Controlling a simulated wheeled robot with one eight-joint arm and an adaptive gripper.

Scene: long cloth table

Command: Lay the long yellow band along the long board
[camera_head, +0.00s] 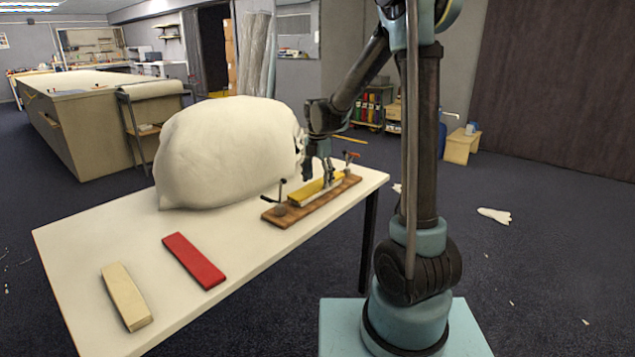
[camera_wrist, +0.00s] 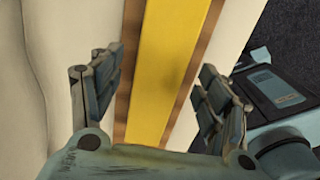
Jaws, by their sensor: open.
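The long yellow band (camera_head: 316,190) lies lengthwise on the brown wooden long board (camera_head: 318,206), on the table's far right part. Small clamp-like fittings stand near both ends of the board. In the wrist view the band (camera_wrist: 172,60) runs up the middle, with strips of the board (camera_wrist: 207,40) showing on both sides. My gripper (camera_head: 325,170) is over the board's far half. In the wrist view my gripper (camera_wrist: 155,90) is open, one finger on each side of the band, with gaps between fingers and band. Whether the band's far end is fully on the board is hidden by my gripper.
A big white sack (camera_head: 225,150) stands on the table right behind the board. A red block (camera_head: 194,260) and a cream block (camera_head: 126,296) lie on the near left of the white table (camera_head: 80,245). The table's front edge runs close to the board.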

